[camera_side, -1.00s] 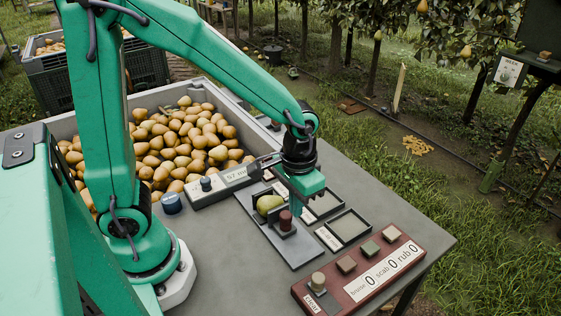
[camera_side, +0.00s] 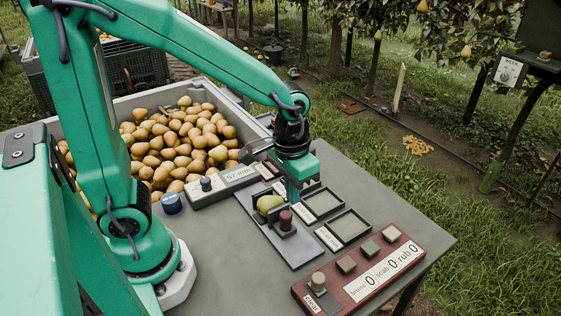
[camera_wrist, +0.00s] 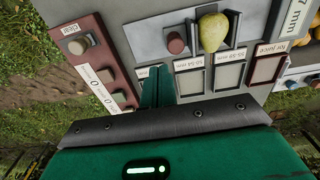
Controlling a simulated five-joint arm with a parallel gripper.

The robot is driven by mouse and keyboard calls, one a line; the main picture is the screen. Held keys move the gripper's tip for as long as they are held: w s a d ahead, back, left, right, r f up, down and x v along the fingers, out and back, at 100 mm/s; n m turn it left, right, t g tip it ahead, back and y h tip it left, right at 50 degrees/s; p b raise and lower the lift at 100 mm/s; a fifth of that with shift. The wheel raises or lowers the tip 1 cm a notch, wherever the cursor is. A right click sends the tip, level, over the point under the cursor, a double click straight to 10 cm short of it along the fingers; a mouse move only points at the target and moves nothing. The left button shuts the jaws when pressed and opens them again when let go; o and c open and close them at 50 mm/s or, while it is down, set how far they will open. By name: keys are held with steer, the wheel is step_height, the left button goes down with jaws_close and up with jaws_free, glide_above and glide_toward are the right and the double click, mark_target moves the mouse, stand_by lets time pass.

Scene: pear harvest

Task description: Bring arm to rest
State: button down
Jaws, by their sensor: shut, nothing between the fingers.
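My gripper (camera_side: 293,195) is shut and empty, its green fingers pointing down above the table near the sorting trays. In the wrist view, the shut green fingers (camera_wrist: 157,88) show beside the tray labels. A yellow-green pear (camera_side: 269,205) sits in the cradle of the grey measuring fixture (camera_side: 292,250), just left of my gripper in the side view. The pear also shows in the wrist view (camera_wrist: 212,32), apart from the fingers. A dark red knob (camera_side: 286,220) stands on the fixture in front of the pear.
Shallow size trays (camera_side: 350,226) lie right of the gripper. A red counter box (camera_side: 368,270) stands at the table's front right, its counters reading 0. A bin full of pears (camera_side: 224,94) and a display reading 57 mm (camera_side: 238,175) are at left. Bare table (camera_side: 215,240) lies in front.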

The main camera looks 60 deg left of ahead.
steer(key=s+a+r+t, duration=0.5)
steer(key=s+a+r, duration=0.2)
steer(key=r, duration=0.3)
steer(key=shift+s+a+r, duration=0.3)
steer(key=shift+s+r, duration=0.1)
stand_by(0.4)
